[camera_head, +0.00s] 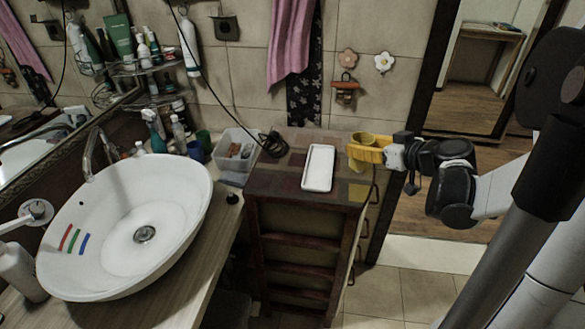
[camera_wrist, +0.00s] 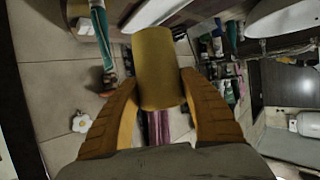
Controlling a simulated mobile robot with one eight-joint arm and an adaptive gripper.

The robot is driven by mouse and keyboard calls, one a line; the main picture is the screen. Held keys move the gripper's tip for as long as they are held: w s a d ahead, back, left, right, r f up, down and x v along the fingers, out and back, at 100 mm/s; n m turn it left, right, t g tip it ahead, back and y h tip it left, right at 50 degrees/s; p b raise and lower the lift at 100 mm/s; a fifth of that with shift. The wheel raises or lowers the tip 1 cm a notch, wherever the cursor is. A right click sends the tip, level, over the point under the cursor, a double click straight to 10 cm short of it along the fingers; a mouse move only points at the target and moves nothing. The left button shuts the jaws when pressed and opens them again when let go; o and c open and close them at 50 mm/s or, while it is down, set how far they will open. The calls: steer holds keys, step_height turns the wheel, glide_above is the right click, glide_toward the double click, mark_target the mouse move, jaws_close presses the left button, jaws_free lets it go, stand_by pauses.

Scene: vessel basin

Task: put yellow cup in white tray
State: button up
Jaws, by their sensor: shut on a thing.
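The yellow cup (camera_head: 361,140) is between the yellow fingers of my gripper (camera_head: 366,152) in the head view. The gripper is at the right edge of the cabinet top, to the right of the white tray. In the wrist view the cup (camera_wrist: 159,68) fills the space between the two fingers of my gripper (camera_wrist: 158,88), which are shut on it. The white tray (camera_head: 318,168) is a shallow rectangle lying on the cabinet top. It looks empty.
The tray lies on a dark wooden cabinet (camera_head: 270,180). A clear plastic box (camera_head: 235,150) and a dark cable stand to its left. A white basin (camera_head: 130,225) is at the left. Bottles line the wall shelf. Open floor is at the right.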

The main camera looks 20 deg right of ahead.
steer(key=w+a+f+b, duration=0.2)
steer(key=w+f, duration=0.1)
steer(key=w+a+f+b, duration=0.2)
steer(key=w+f, duration=0.1)
steer(key=f, duration=0.1)
steer(key=w+a+f+b, duration=0.2)
steer(key=w+a+f, duration=0.1)
steer(key=f, duration=0.1)
steer(key=shift+w+b, duration=0.3)
steer(key=shift+b, duration=0.05)
steer(key=shift+r, duration=0.1)
steer(key=o, duration=0.6)
steer(key=shift+f, duration=0.25)
steer(key=o, duration=0.4)
steer(key=shift+r, duration=0.1)
